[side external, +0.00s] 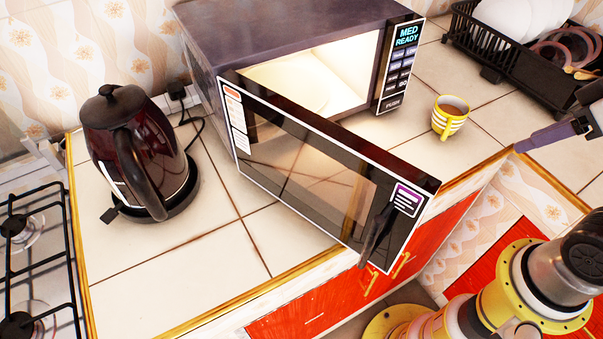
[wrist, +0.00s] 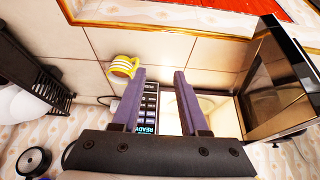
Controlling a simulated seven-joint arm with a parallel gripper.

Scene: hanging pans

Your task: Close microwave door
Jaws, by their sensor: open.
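The microwave (side external: 290,30) stands on the tiled counter against the wall. Its door (side external: 320,165) is wide open, swung out toward the counter's front edge, with a dark handle (side external: 378,228) at its free end. The lit inside and a glass plate show. In the wrist view the door (wrist: 280,85) is at the right and the control panel (wrist: 146,108) shows between my fingers. My gripper (wrist: 160,75) is open and empty, its two purple fingers apart. In the side view only a purple finger (side external: 545,138) shows at the right edge, apart from the door and right of the cup.
A yellow-striped cup (side external: 450,117) stands on the counter right of the microwave. A dark kettle (side external: 135,150) stands left of the door. A black dish rack (side external: 490,45) with plates is at the back right. A gas stove (side external: 35,250) is at the left.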

